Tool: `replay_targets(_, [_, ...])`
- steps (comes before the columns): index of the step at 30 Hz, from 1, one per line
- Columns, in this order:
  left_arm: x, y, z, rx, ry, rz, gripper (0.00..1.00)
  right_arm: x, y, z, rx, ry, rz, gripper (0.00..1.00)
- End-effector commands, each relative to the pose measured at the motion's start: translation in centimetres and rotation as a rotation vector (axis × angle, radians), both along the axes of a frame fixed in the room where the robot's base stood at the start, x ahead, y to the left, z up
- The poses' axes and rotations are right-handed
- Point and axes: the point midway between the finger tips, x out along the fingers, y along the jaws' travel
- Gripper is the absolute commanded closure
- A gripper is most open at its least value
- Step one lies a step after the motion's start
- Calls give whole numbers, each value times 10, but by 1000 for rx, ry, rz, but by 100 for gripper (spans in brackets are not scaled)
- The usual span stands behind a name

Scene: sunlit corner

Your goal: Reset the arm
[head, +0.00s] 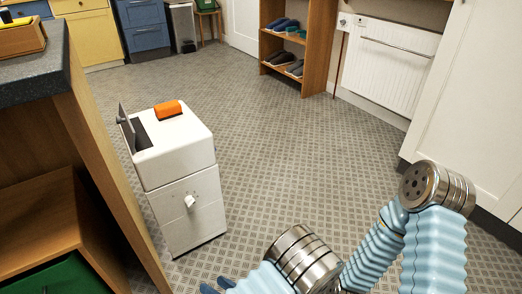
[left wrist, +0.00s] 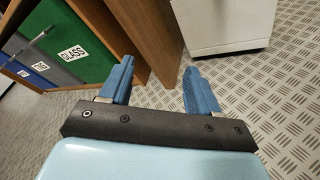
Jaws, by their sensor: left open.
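My left gripper (head: 218,286) just shows at the bottom edge of the head view, with only its blue fingertips in sight. In the left wrist view, its two blue fingers (left wrist: 158,82) stand apart with nothing between them. They are above the patterned floor, near the wooden side panel of a counter unit. Light blue sleeved arm links with metal joints of mine fill the lower right of the head view. My right gripper is not in view.
A white box (head: 178,168) with an orange object (head: 168,109) on top stands on the floor ahead. A shoe shelf (head: 318,50) stands behind. The middle floor is clear.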

Motion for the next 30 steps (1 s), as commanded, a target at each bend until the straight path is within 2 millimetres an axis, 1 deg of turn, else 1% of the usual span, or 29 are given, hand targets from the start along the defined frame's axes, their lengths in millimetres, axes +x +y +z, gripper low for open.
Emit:
replay_targets(3, [-25,24,-11,-114,53,181,38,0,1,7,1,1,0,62])
replay_targets(5, [-44,35,-19,-193,81,303,38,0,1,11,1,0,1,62])
replay_targets(8, [-85,47,-32,-357,117,566,38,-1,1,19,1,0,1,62])
replay_targets(9, [-105,47,-37,-442,123,705,38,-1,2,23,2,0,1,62])
replay_targets(11, [-136,39,-42,-589,114,954,38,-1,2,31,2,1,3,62])
replay_targets(12, [-154,27,-42,-700,86,1147,38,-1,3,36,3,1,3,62])
replay_targets(13, [-164,14,-41,-788,51,1307,38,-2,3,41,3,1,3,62])
replay_targets(14, [-169,0,-38,-878,1,1472,38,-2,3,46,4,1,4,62])
replay_targets(15, [-168,-19,-33,-993,-89,1691,38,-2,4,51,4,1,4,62])
replay_targets(16, [-161,-31,-29,-1069,-172,1845,38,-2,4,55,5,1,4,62])
replay_targets(17, [-152,-39,-24,-1137,-261,1985,38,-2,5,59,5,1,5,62])
replay_targets(18, [-135,-45,-18,-1212,-392,2150,38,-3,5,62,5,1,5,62])
replay_targets(20, [-110,-43,-11,-1297,-595,2347,38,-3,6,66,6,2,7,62])
replay_targets(21, [-96,-37,-7,-1333,-723,2445,38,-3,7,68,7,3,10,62])
replay_targets(24, [-70,-19,-2,-1384,-978,2594,38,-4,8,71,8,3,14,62])
replay_targets(25, [-66,-15,-1,-1391,-1027,2617,38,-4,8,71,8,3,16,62])
replay_targets(26, [-63,-11,-1,1377,1048,-2597,38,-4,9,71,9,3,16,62])
replay_targets(30, [-59,-7,-1,1351,1074,-2554,38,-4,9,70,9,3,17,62])
